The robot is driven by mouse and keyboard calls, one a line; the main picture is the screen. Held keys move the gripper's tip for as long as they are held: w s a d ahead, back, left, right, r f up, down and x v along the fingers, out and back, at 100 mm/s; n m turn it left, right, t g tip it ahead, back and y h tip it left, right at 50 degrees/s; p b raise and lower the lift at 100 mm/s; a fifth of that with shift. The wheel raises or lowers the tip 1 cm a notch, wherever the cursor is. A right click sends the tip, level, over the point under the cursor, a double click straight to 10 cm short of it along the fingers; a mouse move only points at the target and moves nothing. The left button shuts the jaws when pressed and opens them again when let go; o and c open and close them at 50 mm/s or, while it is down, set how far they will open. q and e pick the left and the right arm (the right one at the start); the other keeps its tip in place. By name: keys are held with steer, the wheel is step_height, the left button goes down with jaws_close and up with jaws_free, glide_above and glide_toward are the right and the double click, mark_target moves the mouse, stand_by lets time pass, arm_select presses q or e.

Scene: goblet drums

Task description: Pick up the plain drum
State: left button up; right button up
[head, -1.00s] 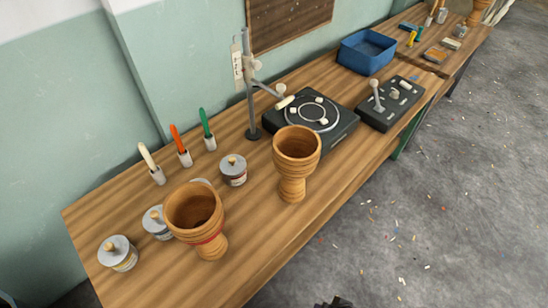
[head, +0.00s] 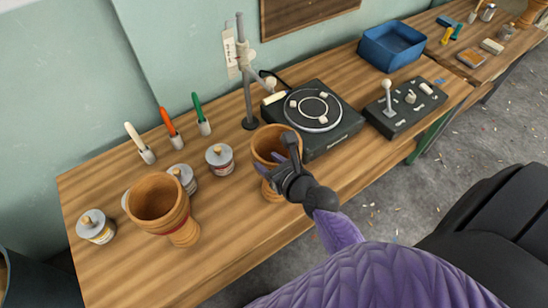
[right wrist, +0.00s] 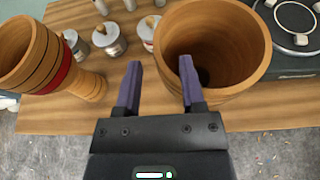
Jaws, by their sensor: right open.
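The plain drum (head: 263,146) is a wooden goblet drum without a coloured band, standing upright on the bench. The other drum (head: 160,205), with a red band, stands to its left. My right gripper (head: 283,154) is open at the near right side of the plain drum's mouth and hides part of its bowl and stem. In the right wrist view my right gripper (right wrist: 160,72) has one finger over the plain drum's opening (right wrist: 225,35) and the other outside its rim. I cannot tell whether it touches. The banded drum (right wrist: 35,55) is at the left there. My left gripper is out of view.
A turntable (head: 318,112) stands close behind the plain drum, with a metal stand (head: 245,75) beside it. Several lidded tins (head: 219,158) and marker holders (head: 173,138) are to the left. A control box (head: 405,108) and blue bin (head: 392,48) lie right.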

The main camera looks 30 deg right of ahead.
mark_target(258, 156)
steer(key=b+x, duration=0.1)
steer(key=x, duration=0.3)
steer(key=shift+a+f, duration=0.1)
steer(key=shift+f, duration=0.1)
steer(key=shift+r, duration=0.1)
jaws_close()
stand_by(0.3)
stand_by(0.7)
